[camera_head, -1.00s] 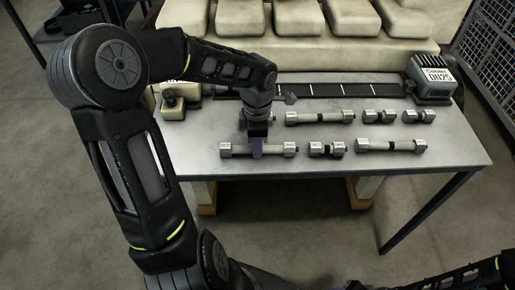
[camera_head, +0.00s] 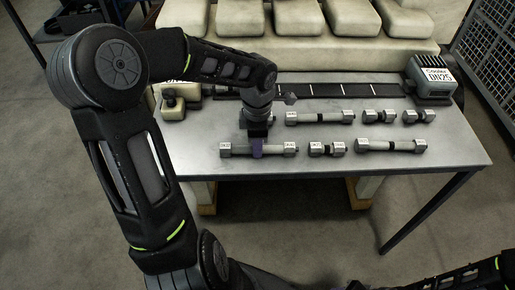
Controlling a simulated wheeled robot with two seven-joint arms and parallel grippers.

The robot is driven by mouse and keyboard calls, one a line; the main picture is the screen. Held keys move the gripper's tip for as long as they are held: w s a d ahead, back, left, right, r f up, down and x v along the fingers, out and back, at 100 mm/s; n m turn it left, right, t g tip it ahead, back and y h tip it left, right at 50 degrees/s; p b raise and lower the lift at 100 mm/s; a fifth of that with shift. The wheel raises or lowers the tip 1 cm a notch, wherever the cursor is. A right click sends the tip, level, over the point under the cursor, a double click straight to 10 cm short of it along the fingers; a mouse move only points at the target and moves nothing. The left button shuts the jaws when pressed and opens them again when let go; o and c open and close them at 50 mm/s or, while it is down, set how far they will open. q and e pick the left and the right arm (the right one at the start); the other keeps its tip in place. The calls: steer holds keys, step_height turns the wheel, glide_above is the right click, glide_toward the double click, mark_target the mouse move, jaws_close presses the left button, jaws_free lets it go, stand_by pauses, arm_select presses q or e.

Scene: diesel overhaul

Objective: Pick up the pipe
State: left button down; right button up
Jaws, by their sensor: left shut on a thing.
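Several grey pipes with block-like ends lie on the metal table (camera_head: 300,95). My left gripper (camera_head: 257,150) reaches down over the front-left long pipe (camera_head: 275,149) and is shut on it near its middle. That pipe lies level at the front edge of the table; I cannot tell whether it touches the surface. My right arm shows only at the bottom right corner, and its gripper is out of view.
A short pipe (camera_head: 327,149) and a long pipe (camera_head: 390,146) lie to the right. Another long pipe (camera_head: 320,117) and short ones (camera_head: 380,116) lie behind. A box marked "Cooler DN25" (camera_head: 431,77) stands at back right. A mesh cage (camera_head: 490,60) is beyond.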

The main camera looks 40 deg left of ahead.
arm_select(q)
steer(key=shift+r, duration=0.1)
step_height(320, 180, up, 9)
steer(key=shift+f+b, duration=0.1)
steer(key=shift+b, duration=0.6)
steer(key=shift+r, duration=0.55)
arm_select(e)
steer(key=shift+w+f, duration=0.1)
steer(key=shift+f, duration=0.55)
